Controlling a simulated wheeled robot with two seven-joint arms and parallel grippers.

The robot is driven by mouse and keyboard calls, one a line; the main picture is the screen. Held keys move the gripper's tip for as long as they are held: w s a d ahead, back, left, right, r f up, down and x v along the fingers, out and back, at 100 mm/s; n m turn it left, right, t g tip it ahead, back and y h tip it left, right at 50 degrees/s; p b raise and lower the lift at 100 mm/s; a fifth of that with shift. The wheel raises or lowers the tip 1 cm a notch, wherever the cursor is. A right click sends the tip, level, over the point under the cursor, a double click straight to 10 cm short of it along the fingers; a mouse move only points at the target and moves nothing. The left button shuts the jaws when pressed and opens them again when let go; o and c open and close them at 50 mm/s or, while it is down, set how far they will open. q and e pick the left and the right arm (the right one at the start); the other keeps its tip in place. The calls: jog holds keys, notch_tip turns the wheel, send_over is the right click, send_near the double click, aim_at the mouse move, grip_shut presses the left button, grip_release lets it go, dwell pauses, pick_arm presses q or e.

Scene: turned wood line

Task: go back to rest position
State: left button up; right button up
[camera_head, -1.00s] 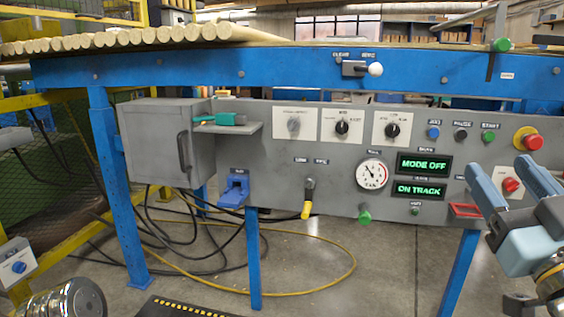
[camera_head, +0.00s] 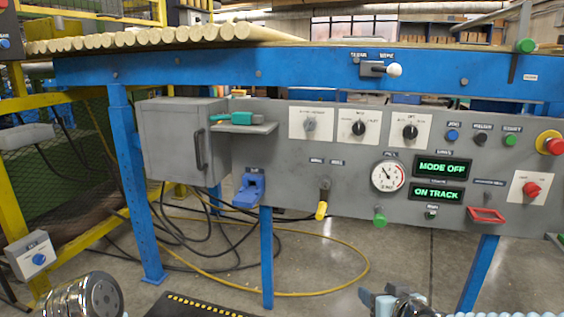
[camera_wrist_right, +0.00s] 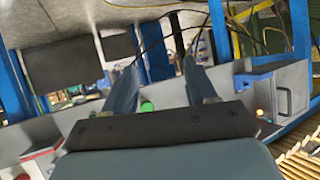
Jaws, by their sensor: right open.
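My right gripper (camera_head: 376,301) shows at the bottom edge of the head view, low in front of the control panel (camera_head: 285,180) and apart from it. Only its blue-grey finger ends and part of the wrist show there. In the right wrist view its two fingers (camera_wrist_right: 160,68) stand apart with nothing between them. A shiny metal part of my left arm shows at the lower left of the head view; the left gripper itself is out of the picture.
The panel carries a red emergency button (camera_head: 550,142), a red handle (camera_head: 487,215), a gauge (camera_head: 388,176) and lit displays reading MODE OFF (camera_head: 443,168) and ON TRACK (camera_head: 437,193). A grey cabinet (camera_head: 178,145) juts out at left. Cables lie on the floor below.

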jog(key=s+a+f+g, duration=0.1)
jog(key=a+f+g, duration=0.1)
jog(key=f, duration=0.6)
jog(key=s+a+f+g, duration=0.1)
jog(key=s+f+g, duration=0.1)
jog(key=f, duration=0.6)
jog(key=s+a+f+m+g+y, duration=0.1)
jog(key=s+a+f+g, duration=0.25)
jog(key=s+f, duration=0.55)
jog(key=s+a+f+m+g+y, duration=0.15)
jog(key=s+f+g, duration=0.35)
jog(key=f, duration=0.5)
notch_tip(320, 180, up, 16)
jog(key=s+a+t+p, duration=0.1)
jog(key=s+p, duration=0.1)
jog(key=p, duration=1.5)
jog(key=shift+s+a+r, duration=0.25)
jog(key=shift+s+a, duration=0.1)
